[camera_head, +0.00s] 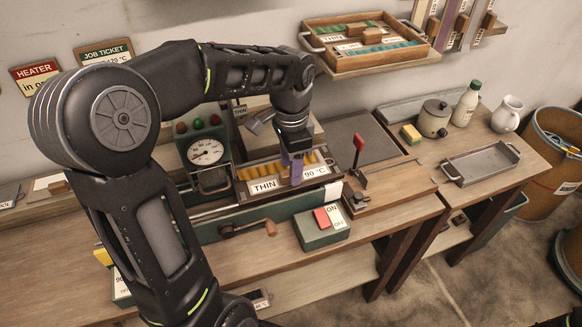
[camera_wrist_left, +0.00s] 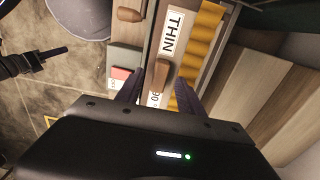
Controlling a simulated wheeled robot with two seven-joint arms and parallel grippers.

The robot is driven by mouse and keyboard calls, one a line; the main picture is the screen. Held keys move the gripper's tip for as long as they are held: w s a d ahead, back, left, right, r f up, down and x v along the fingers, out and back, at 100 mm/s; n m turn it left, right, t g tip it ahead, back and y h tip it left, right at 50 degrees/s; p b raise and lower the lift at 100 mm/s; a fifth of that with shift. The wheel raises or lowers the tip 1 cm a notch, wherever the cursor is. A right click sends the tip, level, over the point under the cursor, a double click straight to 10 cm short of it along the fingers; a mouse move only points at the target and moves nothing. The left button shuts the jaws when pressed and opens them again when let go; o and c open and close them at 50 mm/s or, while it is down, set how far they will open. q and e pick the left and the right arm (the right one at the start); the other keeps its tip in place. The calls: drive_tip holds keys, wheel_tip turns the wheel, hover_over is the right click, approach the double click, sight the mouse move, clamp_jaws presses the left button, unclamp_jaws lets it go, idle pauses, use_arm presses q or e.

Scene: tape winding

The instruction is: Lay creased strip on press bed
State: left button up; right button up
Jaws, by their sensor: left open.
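A yellow ridged piece (camera_head: 262,171), apparently the creased strip, lies along the press bed behind the THIN label; it also shows in the left wrist view (camera_wrist_left: 203,42). I cannot tell where strip ends and bed begins. The press bed (camera_head: 249,197) is a long wooden-edged unit with THIN and 90 °C labels. My left gripper (camera_head: 292,178) is over the bed, pointing down, and hides part of it. In the left wrist view its open fingers (camera_wrist_left: 161,82) stand either side of a wooden handle (camera_wrist_left: 162,72); contact is unclear. Dark fingers, apparently my right gripper (camera_wrist_left: 52,53), show at left.
A pressure gauge (camera_head: 206,152) stands left of the bed, and a red-knobbed lever (camera_head: 358,147) right. A crank (camera_head: 245,229) and ON/OFF box (camera_head: 322,227) are in front. A metal tray (camera_head: 481,163) is on the right bench. A shelf tray (camera_head: 366,44) hangs behind.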

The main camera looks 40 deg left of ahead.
use_arm(q)
wheel_tip(320, 180, up, 7)
drive_tip(key=shift+f, duration=0.1)
idle(0.7)
